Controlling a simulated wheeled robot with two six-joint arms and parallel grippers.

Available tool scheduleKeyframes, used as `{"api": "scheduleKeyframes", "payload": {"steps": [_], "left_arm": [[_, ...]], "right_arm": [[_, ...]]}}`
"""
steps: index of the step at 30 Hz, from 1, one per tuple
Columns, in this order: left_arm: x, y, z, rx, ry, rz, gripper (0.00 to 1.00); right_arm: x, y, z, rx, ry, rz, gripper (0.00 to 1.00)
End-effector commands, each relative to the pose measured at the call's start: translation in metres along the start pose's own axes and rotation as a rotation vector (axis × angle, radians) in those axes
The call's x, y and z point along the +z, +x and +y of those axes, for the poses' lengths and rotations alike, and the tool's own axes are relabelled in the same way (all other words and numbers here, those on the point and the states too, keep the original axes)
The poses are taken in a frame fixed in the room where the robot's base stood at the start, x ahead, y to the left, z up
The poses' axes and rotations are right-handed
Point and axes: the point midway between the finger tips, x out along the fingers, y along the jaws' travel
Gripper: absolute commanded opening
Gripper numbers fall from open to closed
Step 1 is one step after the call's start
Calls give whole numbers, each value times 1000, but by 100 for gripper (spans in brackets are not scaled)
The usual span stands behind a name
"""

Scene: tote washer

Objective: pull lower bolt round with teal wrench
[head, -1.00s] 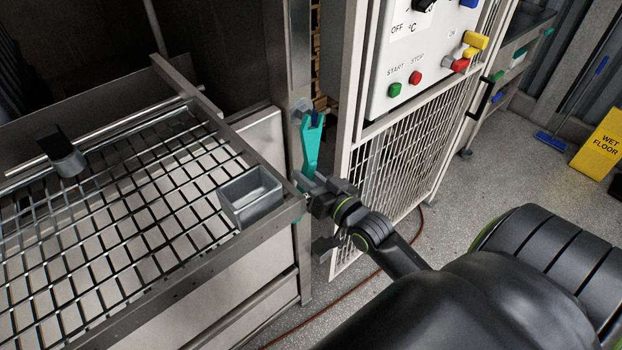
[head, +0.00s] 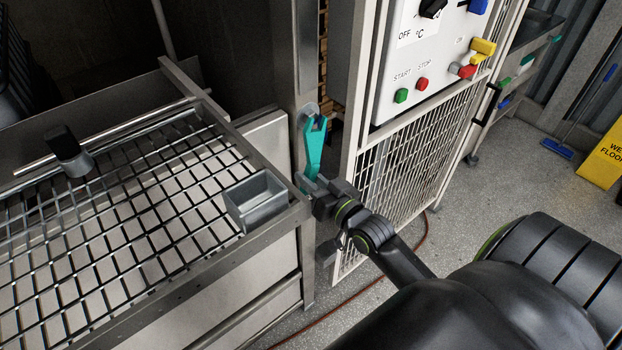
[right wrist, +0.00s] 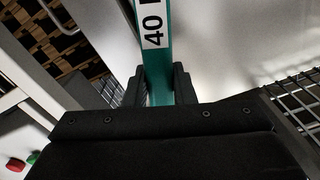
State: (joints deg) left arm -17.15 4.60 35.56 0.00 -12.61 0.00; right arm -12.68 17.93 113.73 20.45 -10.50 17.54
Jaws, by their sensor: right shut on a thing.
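The teal wrench (head: 314,150) stands nearly upright in front of the metal post of the washer, with its open-ended jaw at the top. A small round grey part (head: 311,108) shows behind that jaw. I cannot tell whether it is the lower bolt or whether the jaw is seated on it. My right gripper (head: 308,184) is shut on the wrench's lower end. In the right wrist view the teal handle (right wrist: 154,60), marked "40", runs between the two dark fingers of my right gripper (right wrist: 159,90). My left gripper is not in view.
A wire-grid table (head: 130,215) with a small grey bin (head: 256,203) at its corner stands just left of my gripper. A mesh guard (head: 410,160) below the control panel (head: 425,55) is close on the right. A red hose (head: 340,310) lies on the floor.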

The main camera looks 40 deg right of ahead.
Motion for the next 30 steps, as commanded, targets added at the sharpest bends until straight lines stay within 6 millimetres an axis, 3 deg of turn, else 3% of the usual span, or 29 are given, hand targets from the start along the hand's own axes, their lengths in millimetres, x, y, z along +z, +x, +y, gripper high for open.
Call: {"api": "scheduleKeyframes", "payload": {"steps": [19,30], "left_arm": [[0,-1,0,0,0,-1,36],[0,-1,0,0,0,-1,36]], "right_arm": [[-1,5,-1,-2,0,3,0],[-1,18,-1,-1,1,2,0]]}}
